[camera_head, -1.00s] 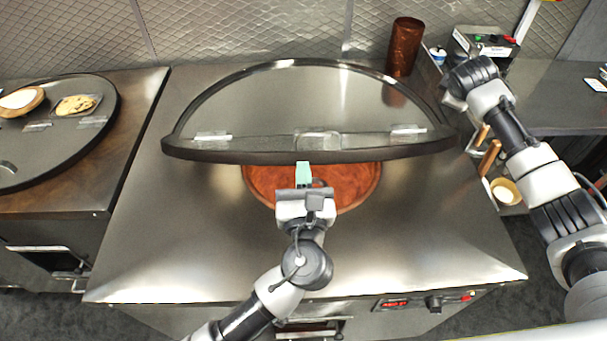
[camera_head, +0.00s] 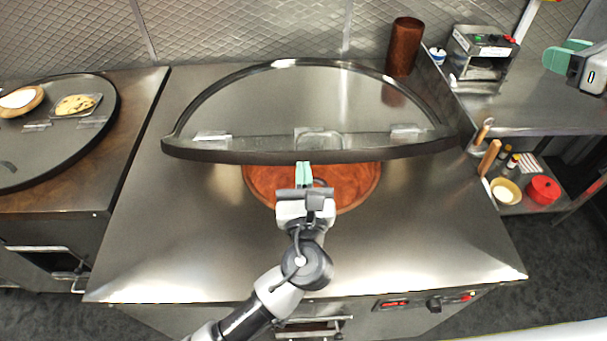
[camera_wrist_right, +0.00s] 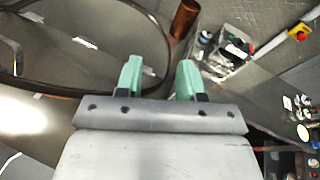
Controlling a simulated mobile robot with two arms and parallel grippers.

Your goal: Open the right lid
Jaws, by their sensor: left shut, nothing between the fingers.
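The right lid (camera_head: 290,98) is a dark, glossy half-disc with a thick rim on the right oven. Its straight front edge lies across the oven, and the brown-orange opening (camera_head: 345,184) is partly uncovered in front of it. My left gripper (camera_head: 304,175) is shut and empty over the opening, close to the lid's front edge; I cannot tell if it touches. My right gripper (camera_head: 568,56) is at the upper right of the head view, away from the lid. Its green fingers stand apart with nothing between them in the right wrist view (camera_wrist_right: 158,78).
The left oven has its own round lid (camera_head: 70,145) with food on it. A brown cylinder (camera_head: 404,48) stands behind the right lid. A metal appliance (camera_head: 478,60) stands on the right counter, above a shelf with a red pot (camera_head: 543,190). The steel top's front is clear.

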